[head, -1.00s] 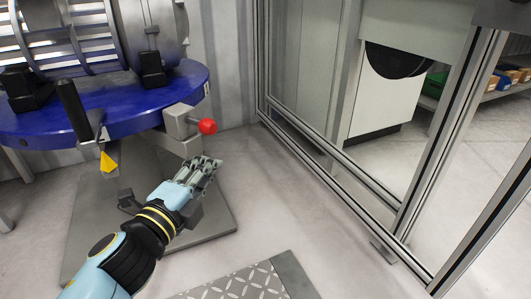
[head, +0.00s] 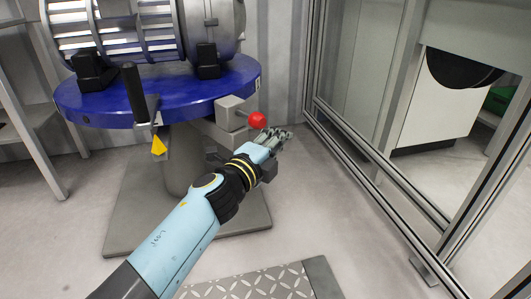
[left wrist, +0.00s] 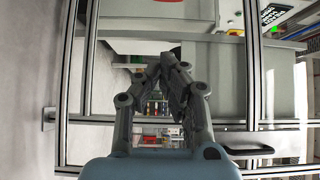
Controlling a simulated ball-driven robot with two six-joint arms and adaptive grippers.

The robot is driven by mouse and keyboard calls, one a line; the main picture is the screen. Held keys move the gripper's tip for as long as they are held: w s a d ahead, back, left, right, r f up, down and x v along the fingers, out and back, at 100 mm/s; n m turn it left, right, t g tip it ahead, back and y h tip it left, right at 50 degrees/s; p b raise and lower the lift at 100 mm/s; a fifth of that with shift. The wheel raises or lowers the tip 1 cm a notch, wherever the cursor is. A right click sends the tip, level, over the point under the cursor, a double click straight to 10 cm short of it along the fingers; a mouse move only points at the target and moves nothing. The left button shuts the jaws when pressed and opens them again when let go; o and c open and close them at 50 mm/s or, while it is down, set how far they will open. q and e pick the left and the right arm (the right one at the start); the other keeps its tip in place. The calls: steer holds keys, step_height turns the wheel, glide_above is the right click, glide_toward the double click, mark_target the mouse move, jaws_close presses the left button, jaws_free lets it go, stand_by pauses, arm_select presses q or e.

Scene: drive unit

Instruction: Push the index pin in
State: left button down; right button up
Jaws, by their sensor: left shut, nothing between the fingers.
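The index pin's red knob (head: 257,120) sticks out to the right of a grey block (head: 232,112) at the right edge of the blue round table (head: 165,95). My left gripper (head: 286,135) is shut and empty, just below and right of the red knob in the head view. In that view its fingers are close to the knob, but I cannot tell if they touch it. The left wrist view shows the closed fingers (left wrist: 160,68) from behind. The knob cannot be made out clearly there. My right gripper is not in view.
A drum-like unit (head: 150,25) sits in black clamps on the blue table. A black handle (head: 134,92) stands at its front edge, with a yellow pointer (head: 159,145) below. A metal-framed glass partition (head: 385,165) stands to the right. The floor before it is clear.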

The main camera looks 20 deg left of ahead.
mark_target(256, 126)
arm_select(q)
steer(key=w+a, duration=0.2)
steer(key=a, duration=0.1)
steer(key=shift+a+b, duration=0.3)
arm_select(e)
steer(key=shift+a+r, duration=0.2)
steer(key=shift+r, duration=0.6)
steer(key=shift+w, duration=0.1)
arm_select(q)
steer(key=a, duration=0.1)
steer(key=w+a, duration=0.1)
steer(key=a, duration=0.1)
steer(key=shift+w+a, duration=0.15)
steer(key=shift+w, duration=0.15)
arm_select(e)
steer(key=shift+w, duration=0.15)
